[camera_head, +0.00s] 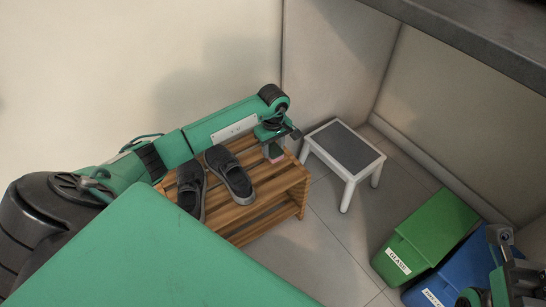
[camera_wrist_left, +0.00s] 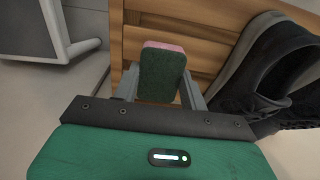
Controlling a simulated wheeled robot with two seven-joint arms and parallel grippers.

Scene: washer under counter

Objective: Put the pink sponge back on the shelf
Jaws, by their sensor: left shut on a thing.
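The pink sponge (camera_head: 273,153) has a dark green scouring side. My left gripper (camera_head: 273,146) is shut on it, at the right end of the top of the slatted wooden shelf (camera_head: 262,196). In the left wrist view the sponge (camera_wrist_left: 162,75) stands between the two grey fingers, its green face towards the camera and a pink edge on top. The shelf slats (camera_wrist_left: 205,42) lie behind it. I cannot tell whether the sponge touches the slats. My right arm shows only in part at the lower right of the head view; its fingertips are not clear.
Dark shoes (camera_head: 229,174) stand on the shelf, left of the sponge. A white step stool (camera_head: 344,150) with a grey top stands right of the shelf. A green GLASS bin (camera_head: 428,234) and a blue bin (camera_head: 452,275) stand at lower right. A counter edge (camera_head: 480,45) overhangs at upper right.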

